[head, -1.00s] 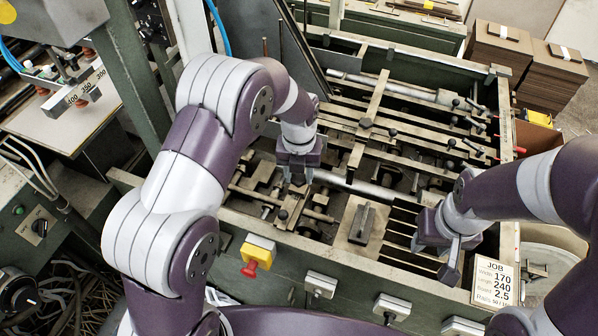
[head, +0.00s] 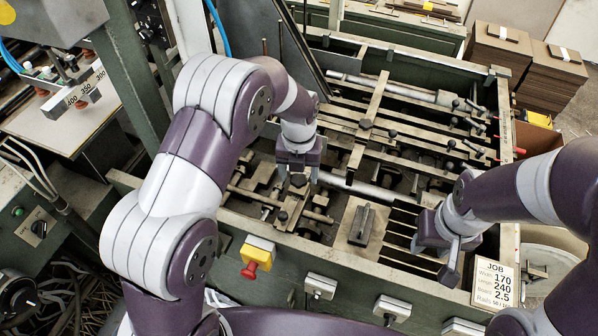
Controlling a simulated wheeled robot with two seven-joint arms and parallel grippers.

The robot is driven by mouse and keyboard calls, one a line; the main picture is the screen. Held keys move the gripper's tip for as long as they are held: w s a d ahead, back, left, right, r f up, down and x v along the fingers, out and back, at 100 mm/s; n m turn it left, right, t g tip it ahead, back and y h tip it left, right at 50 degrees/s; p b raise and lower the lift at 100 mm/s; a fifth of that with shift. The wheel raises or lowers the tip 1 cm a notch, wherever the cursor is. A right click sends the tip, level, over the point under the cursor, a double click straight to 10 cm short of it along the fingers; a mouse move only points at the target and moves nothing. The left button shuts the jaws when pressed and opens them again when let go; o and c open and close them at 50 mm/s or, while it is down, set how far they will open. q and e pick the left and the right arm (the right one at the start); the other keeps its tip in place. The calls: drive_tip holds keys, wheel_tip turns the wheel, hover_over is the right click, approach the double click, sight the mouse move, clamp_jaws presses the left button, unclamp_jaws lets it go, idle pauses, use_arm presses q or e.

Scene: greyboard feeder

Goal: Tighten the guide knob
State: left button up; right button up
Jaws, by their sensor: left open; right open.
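My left gripper (head: 298,179) points down over the near left part of the feeder's guide bed, with its fingers apart. A small dark round knob (head: 298,180) shows between its fingertips. I cannot tell whether the fingers touch it. Another dark knob (head: 283,216) sits on the guide hardware just below it in the picture. Which of these is the guide knob is not clear from this view.
The feeder bed holds several rails and black ball-ended levers (head: 393,133). A plate with an upright block (head: 361,224) lies between my grippers. A yellow box with a red button (head: 256,256) is on the front panel. A job card (head: 494,281) hangs at the right; board stacks (head: 497,52) stand behind.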

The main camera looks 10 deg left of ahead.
sight(299, 178)
use_arm(q)
wheel_tip(299, 178, up, 6)
drive_tip(key=shift+r+b, duration=0.15)
drive_tip(key=shift+b, duration=0.85)
wheel_tip(299, 178, up, 6)
drive_tip(key=p, duration=0.4)
drive_tip(key=shift+p, duration=0.3)
